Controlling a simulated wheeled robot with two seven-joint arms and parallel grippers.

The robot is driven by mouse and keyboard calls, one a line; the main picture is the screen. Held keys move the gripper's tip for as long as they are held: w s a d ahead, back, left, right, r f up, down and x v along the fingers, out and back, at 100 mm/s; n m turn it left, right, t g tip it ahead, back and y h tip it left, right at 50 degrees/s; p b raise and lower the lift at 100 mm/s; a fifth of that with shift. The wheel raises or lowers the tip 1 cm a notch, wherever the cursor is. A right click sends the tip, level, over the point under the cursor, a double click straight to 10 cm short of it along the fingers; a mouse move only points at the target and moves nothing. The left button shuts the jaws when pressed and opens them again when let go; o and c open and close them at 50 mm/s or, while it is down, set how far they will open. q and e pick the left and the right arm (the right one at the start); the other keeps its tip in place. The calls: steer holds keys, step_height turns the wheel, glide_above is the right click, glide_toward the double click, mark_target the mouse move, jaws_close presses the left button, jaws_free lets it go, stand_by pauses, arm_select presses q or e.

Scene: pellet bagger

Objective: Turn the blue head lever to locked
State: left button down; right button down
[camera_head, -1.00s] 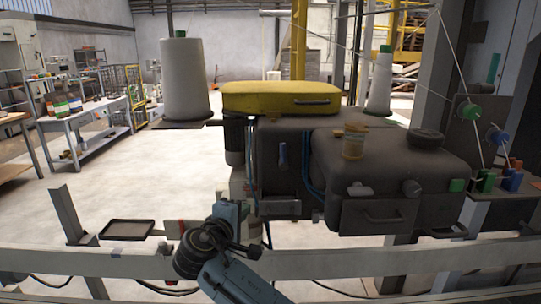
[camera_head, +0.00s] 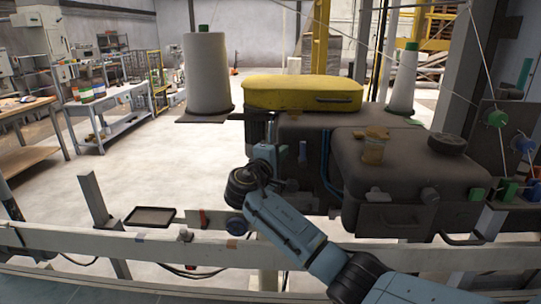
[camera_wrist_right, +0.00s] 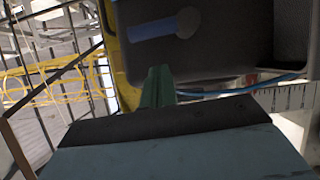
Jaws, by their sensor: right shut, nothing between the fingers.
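The blue head lever (camera_head: 303,151) is a small upright bar on the near face of the dark machine head (camera_head: 400,180). In the right wrist view the lever (camera_wrist_right: 160,28) shows with a round hub at one end, on a grey panel. My right gripper (camera_head: 264,154) is just left of the lever in the head view, raised in front of the machine and apart from it. It is shut and empty. In the wrist view its green fingers (camera_wrist_right: 157,87) point toward the panel below the lever. My left gripper is not in view.
A yellow cover (camera_head: 303,94) tops the machine. White thread cones (camera_head: 207,75) stand on both sides. A grey rail (camera_head: 130,246) crosses in front, with a black tray (camera_head: 151,217) beyond it. Open floor lies at left.

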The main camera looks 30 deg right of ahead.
mark_target(294, 152)
steer(key=shift+s+d+r, duration=0.15)
steer(key=shift+s+d, duration=0.7)
steer(key=shift+s, duration=0.05)
steer(key=shift+p, duration=0.3)
steer(key=shift+s+d+r+m+p, duration=0.15)
steer(key=shift+s+d+m+p, duration=0.15)
steer(key=shift+d+m, duration=0.1)
steer(key=shift+d, duration=0.1)
